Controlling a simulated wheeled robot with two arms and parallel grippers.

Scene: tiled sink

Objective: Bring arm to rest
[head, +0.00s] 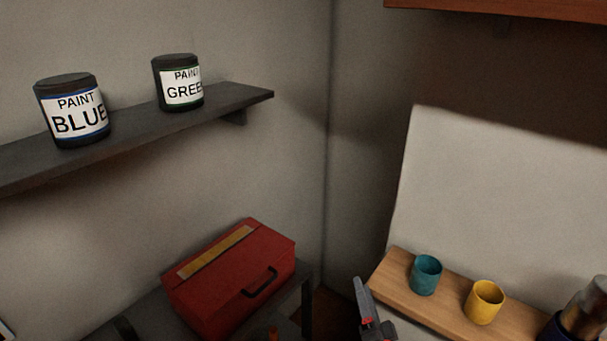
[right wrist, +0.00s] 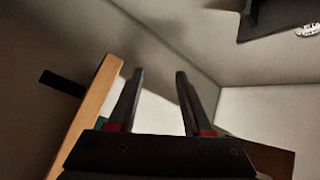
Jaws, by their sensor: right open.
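My right gripper (head: 366,308) shows at the bottom of the head view, just left of the wooden shelf's near left end. In the right wrist view, the gripper (right wrist: 158,74) has its two dark fingers spread apart, with nothing between them. My left gripper is not in view.
A wooden shelf (head: 400,277) holds a teal cup (head: 426,275) and a yellow cup (head: 484,302). A red toolbox (head: 232,283) stands on a dark surface at lower left. Blue (head: 73,112) and green (head: 178,84) paint cans stand on a dark wall shelf (head: 140,130).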

